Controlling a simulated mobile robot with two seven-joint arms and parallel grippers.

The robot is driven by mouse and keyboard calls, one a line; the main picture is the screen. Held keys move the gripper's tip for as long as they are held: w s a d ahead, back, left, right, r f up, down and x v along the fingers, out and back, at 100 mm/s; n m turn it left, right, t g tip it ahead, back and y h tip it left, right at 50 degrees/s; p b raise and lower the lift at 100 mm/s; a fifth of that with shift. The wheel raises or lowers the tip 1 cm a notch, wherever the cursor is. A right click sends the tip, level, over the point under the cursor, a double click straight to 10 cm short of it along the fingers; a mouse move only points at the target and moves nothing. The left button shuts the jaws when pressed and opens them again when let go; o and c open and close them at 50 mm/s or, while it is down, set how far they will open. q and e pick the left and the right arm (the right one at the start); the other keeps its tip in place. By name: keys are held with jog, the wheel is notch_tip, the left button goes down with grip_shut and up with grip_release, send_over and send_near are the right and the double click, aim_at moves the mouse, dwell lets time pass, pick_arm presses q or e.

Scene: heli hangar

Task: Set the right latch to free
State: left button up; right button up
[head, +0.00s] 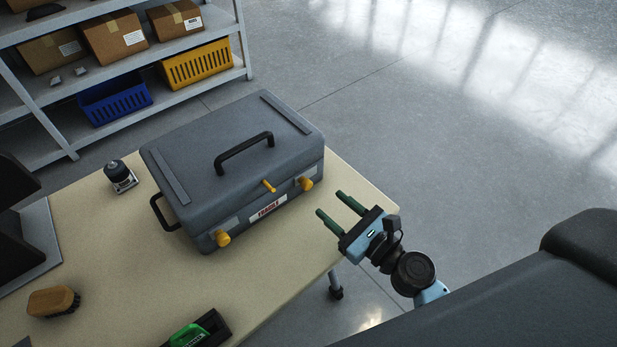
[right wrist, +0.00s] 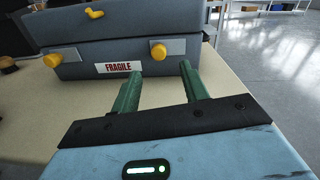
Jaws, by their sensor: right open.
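A grey case (head: 235,165) with a closed lid and a black top handle sits on the table. Its front carries two yellow latch knobs, the right latch (head: 306,183) and the left latch (head: 222,239), with a FRAGILE label between them. The right latch also shows in the right wrist view (right wrist: 158,51). A small yellow lever (head: 269,186) sits at the lid's front edge. My right gripper (head: 331,203) is open and empty, its green fingers pointing at the case front near the right latch, apart from it. My left gripper is not in view.
Shelves with boxes and a blue basket (head: 114,98) stand behind. Floor to the right is clear.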

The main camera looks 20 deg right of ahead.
aim_at(310, 187)
jog(key=shift+s+r, duration=0.1)
jog(key=shift+s, duration=0.1)
jog(key=shift+w+a+r, duration=0.1)
jog(key=shift+w+a, duration=0.15)
jog(key=shift+w, duration=0.25)
jog(key=p+x, duration=0.1)
jog(key=x, duration=0.5)
jog(key=shift+w+a, duration=0.15)
jog(key=shift+w, duration=0.15)
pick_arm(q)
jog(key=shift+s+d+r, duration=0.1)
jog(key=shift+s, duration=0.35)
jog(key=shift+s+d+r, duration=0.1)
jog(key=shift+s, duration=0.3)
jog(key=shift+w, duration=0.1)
pick_arm(e)
grip_shut()
